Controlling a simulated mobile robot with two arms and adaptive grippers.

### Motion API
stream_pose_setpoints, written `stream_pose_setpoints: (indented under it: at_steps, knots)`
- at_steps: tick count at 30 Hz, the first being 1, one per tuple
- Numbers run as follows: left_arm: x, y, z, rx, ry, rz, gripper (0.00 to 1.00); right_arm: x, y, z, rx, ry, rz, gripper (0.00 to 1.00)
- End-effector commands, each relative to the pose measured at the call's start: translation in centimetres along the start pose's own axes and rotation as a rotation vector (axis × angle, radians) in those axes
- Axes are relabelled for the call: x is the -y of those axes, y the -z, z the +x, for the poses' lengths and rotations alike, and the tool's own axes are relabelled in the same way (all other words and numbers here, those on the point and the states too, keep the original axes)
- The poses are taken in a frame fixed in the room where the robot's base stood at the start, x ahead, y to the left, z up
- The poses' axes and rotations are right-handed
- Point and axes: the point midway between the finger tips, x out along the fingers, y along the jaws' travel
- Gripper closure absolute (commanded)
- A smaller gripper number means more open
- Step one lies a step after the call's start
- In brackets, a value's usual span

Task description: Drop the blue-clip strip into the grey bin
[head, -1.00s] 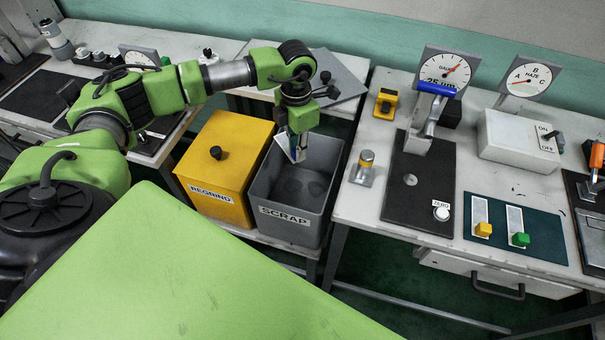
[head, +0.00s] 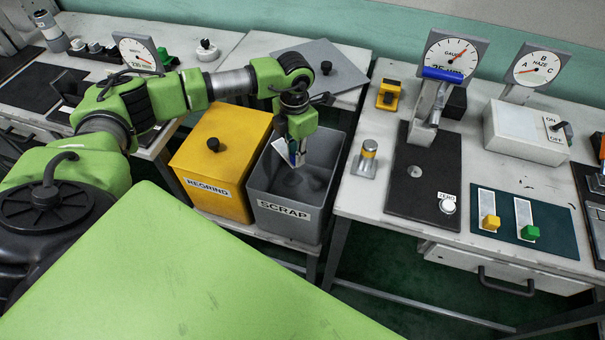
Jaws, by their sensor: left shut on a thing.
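The grey bin (head: 284,222), labelled SCRAP, stands open at the centre, between the yellow bin and the right bench. My left gripper (head: 297,158) points down into its mouth, near the left and back part of the opening. It is shut on the blue-clip strip (head: 281,146), a pale tilted strip with a bit of blue beside the fingers. The strip's lower end is over or just inside the bin; the exact depth is hard to tell, and the fingers partly hide it. My right gripper is not in view.
A lidded yellow REGRIND bin (head: 215,165) stands left of the grey bin. A grey plate (head: 335,68) lies behind.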

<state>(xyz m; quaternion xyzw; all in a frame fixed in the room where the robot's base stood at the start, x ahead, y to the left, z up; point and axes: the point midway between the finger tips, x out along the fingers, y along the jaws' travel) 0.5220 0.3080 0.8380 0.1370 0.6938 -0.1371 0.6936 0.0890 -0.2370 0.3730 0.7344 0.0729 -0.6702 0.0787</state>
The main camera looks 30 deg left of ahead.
Motion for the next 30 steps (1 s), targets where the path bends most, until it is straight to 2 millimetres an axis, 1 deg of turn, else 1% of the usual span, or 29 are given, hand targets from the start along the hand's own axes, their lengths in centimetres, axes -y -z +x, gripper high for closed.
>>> stream_pose_setpoints:
  at_steps: [1, 2, 3, 4, 13, 17, 20, 27, 30]
  knots:
    - [0.0, 0.0, 0.0, 0.0, 0.0, 0.0, 0.99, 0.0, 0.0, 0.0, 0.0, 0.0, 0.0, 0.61]
    - [0.0, 0.0, 0.0, 0.0, 0.0, 0.0, 0.79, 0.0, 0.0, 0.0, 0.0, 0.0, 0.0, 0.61]
    - [0.0, 0.0, 0.0, 0.0, 0.0, 0.0, 0.69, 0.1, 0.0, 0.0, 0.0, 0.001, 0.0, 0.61]
    - [0.0, 0.0, 0.0, 0.0, 0.0, 0.0, 0.65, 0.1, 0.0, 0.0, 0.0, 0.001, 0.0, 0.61]
    - [0.0, 0.0, -0.1, 0.0, 0.0, 0.001, 0.65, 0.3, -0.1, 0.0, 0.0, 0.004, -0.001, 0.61]
    - [0.0, -0.1, -0.8, 0.002, 0.0, 0.001, 0.65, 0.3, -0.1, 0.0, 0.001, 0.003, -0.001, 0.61]
    - [0.0, -0.1, -2.2, 0.003, 0.0, 0.001, 0.65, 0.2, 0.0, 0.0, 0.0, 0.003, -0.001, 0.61]
    - [0.0, -0.2, -7.4, 0.005, -0.001, 0.001, 0.65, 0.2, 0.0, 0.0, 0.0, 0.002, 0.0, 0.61]
    - [0.0, -0.1, -9.3, 0.003, 0.0, 0.001, 0.65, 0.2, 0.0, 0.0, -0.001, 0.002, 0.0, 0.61]
